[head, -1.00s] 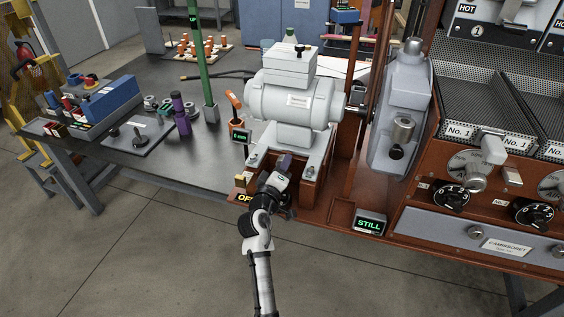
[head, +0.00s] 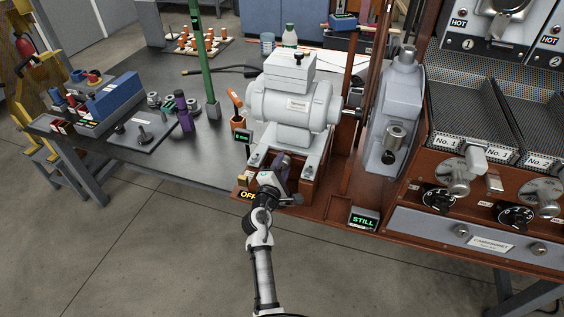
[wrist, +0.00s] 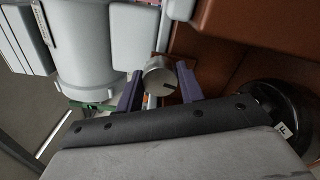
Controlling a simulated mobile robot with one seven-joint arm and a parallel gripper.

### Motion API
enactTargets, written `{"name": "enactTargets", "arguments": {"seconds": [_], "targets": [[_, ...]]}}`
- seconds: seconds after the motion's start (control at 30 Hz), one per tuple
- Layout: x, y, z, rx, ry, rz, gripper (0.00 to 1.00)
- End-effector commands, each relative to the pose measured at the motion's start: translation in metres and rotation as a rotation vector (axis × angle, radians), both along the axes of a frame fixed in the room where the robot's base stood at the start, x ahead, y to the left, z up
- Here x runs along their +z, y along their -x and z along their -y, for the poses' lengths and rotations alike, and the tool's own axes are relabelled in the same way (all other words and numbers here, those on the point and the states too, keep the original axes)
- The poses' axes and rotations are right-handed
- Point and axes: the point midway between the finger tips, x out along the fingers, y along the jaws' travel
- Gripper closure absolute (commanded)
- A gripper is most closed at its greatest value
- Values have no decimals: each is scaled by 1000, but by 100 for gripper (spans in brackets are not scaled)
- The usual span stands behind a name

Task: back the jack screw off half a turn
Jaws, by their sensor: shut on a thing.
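The jack screw shows in the wrist view as a round silver head (wrist: 160,78) with a dark mark on its face. It sits below the grey motor (head: 295,105), at the front of the motor's base. My gripper (wrist: 158,75) has its two purple fingers on either side of the head, shut on it. In the head view my gripper (head: 283,164) reaches in from the front under the motor, and its fingers and wrist hide the screw there.
A black round part (wrist: 275,112) with a white label lies close to the right of my gripper. An orange-handled tool (head: 236,108) stands left of the motor.

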Motion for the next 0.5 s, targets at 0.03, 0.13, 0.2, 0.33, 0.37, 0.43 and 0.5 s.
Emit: {"name": "enactTargets", "arguments": {"seconds": [0.03,0.13,0.2,0.33,0.37,0.43,0.5], "targets": [[0,1,0,-1,25,-13,85],[-1,1,0,-1,72,-28,85],[-1,1,0,-1,97,-36,85],[-1,1,0,0,129,-45,85],[-1,1,0,0,135,-47,85],[-1,0,0,0,144,-49,85],[-1,0,0,0,150,-51,85]]}}
